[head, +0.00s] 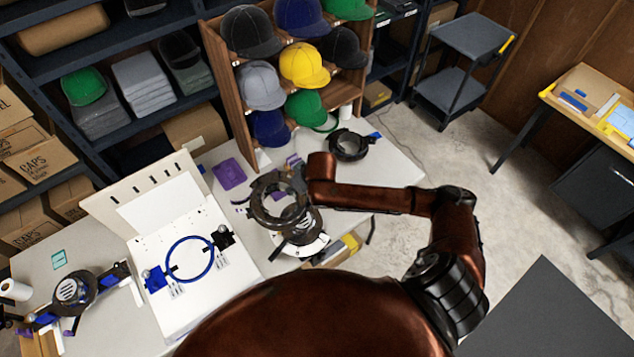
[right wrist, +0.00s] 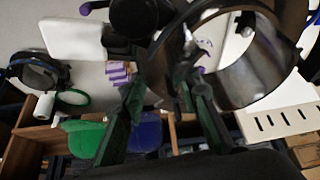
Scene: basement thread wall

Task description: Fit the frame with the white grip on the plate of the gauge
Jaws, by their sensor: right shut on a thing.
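My right gripper (head: 300,188) is shut on a dark round frame (head: 278,198), held above the table. In the right wrist view the fingers (right wrist: 162,95) meet near the frame's dark ring (right wrist: 248,62). A white block (right wrist: 75,40) shows left of the fingers there; I cannot tell whether it is this frame's grip. The gauge is a white board (head: 155,270) left of the held frame. A blue ring (head: 170,262) lies on its plate, between a blue block (head: 155,280) and a black block (head: 223,238). My left gripper is not in view.
A round dark thing with a white rim (head: 318,246) stands below the held frame. Another dark ring (head: 348,146) lies at the table's right. A black-and-blue device (head: 73,288) is at the left. A purple pad (head: 229,173) and a cap rack (head: 238,125) are behind.

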